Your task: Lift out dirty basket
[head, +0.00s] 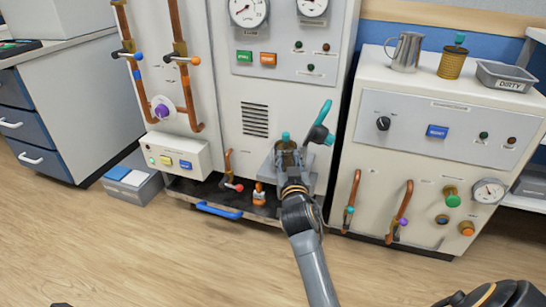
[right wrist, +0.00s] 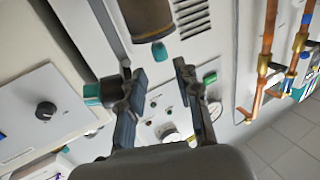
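A brown cylinder with a teal knob (head: 286,142), which looks like the basket, is at the front of the middle machine in the head view, partly hidden by my right gripper. In the right wrist view the brown cylinder (right wrist: 146,18) is at the top edge, cut off, with its teal knob just beyond the fingertips. My right gripper (head: 289,164) is close to it in the head view. Its fingers (right wrist: 160,73) are apart with nothing between them. A grey tray marked DIRTY (head: 507,85) stands on the right machine.
A teal lever handle (head: 322,124) sticks out beside my right gripper. A similar brown can with a teal knob (head: 452,64) and a metal jug (head: 404,52) stand beside the DIRTY tray. A small orange item (head: 259,195) sits low at the middle machine.

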